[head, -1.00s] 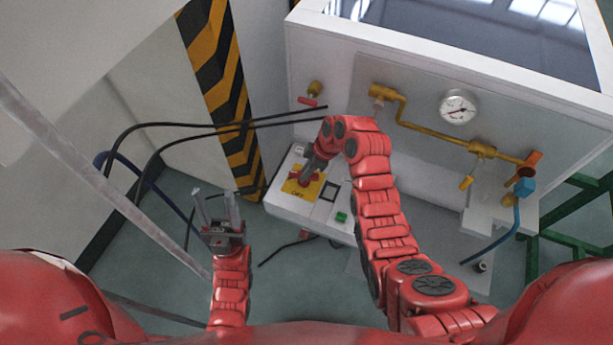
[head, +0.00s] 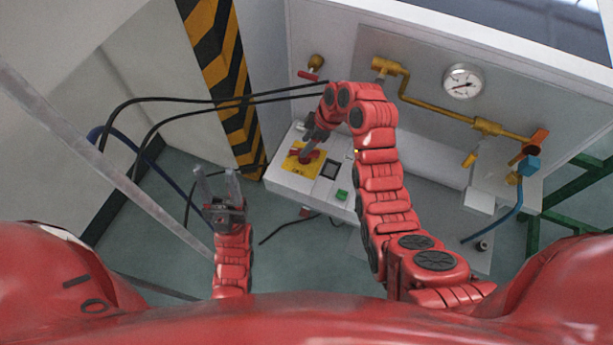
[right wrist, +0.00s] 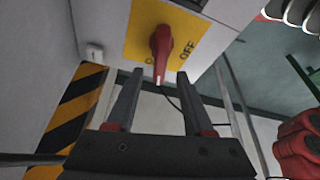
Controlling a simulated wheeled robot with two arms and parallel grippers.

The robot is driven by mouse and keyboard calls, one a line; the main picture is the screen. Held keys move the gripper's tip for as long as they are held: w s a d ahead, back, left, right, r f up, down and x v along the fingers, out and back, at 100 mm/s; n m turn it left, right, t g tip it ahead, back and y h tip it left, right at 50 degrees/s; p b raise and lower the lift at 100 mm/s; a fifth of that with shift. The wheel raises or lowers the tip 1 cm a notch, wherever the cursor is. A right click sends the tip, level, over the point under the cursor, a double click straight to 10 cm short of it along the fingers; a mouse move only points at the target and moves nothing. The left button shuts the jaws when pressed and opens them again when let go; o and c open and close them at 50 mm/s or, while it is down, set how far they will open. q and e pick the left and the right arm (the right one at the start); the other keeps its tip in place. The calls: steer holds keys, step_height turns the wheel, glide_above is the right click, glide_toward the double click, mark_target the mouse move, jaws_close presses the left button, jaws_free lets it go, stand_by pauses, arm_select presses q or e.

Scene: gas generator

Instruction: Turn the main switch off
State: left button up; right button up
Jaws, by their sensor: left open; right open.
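The main switch is a red handle (right wrist: 161,45) on a yellow plate (right wrist: 190,35) marked OFF at one side. In the right wrist view the handle points down, toward my gripper, and not at the word OFF. My right gripper (right wrist: 159,75) is open. The handle's tip shows between its fingertips, but I cannot tell whether they reach around it. In the head view my right gripper (head: 313,134) is over the yellow plate (head: 290,163), partly hiding the switch. My left gripper (head: 218,182) is open and empty, left of the white switch box (head: 285,183).
A green button (head: 341,195) and a dark square (head: 330,170) are on the switch box. Black cables (head: 190,104) run across to the left. Yellow pipes (head: 432,106), a gauge (head: 463,82) and a blue hose (head: 508,222) are on the panel at right. A striped pillar (head: 225,85) stands behind.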

steer(key=shift+s+r+p, duration=0.5)
steer(key=shift+r+p, duration=0.2)
steer(key=shift+r, duration=0.15)
steer(key=s+p, duration=0.5)
steer(key=s, duration=1)
steer(key=shift+d+r, duration=0.15)
steer(key=shift+r, duration=0.3)
